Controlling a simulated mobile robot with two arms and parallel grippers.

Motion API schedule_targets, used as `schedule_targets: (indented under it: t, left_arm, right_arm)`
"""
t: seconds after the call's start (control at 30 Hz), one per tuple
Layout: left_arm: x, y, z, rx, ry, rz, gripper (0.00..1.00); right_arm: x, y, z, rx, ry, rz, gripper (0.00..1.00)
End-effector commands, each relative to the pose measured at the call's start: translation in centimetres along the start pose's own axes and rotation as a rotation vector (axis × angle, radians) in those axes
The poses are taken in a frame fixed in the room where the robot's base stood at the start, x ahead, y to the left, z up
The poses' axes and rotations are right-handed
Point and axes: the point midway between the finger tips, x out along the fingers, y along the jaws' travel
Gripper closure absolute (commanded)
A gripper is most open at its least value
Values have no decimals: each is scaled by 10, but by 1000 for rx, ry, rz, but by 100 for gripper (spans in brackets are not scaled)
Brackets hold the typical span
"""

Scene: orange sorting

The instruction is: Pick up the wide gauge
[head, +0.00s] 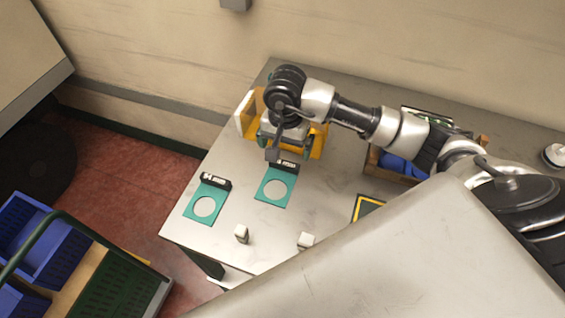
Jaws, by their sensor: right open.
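Two teal gauges lie flat on the grey table, each a plate with a round hole and a black handle with a white label. The one on the right (262,196) seems to have the slightly larger hole, so it looks like the wide gauge. The other gauge (191,210) lies to its left, nearer the table's left edge. My right gripper (284,148) is open and points down, over or just behind the handle of the right-hand gauge. The wrist hides part of the jaws, and I cannot tell whether they touch the handle. My left gripper is out of view.
A yellow-orange holder (319,143) stands behind my right gripper. Two small white-topped blocks (241,233) (306,240) stand near the front edge. A box with blue contents (394,165) sits under my right arm. Blue crates (70,240) stand left of the table.

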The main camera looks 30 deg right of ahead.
Motion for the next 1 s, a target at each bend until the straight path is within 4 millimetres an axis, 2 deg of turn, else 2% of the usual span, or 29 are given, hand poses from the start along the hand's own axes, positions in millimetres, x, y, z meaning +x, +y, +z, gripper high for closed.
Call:
schedule_targets:
  t: [0.17, 0.27, 0.4, 0.53, 0.83, 1.0]
  left_arm:
    - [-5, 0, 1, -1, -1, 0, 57]
    - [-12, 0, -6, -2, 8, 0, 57]
    - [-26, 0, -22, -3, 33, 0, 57]
    - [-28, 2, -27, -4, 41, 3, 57]
    - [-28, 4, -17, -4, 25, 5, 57]
    - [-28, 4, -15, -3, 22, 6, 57]
  right_arm:
    - [16, 0, 0, 1, -1, 0, 0]
    - [23, 0, 2, 1, -4, 1, 0]
    - [43, 1, 4, 3, -6, 2, 0]
    - [62, 1, 3, 3, -3, 0, 0]
    - [68, 1, 2, 0, 1, -2, 0]
    - [68, 1, 2, 0, 1, -2, 26]
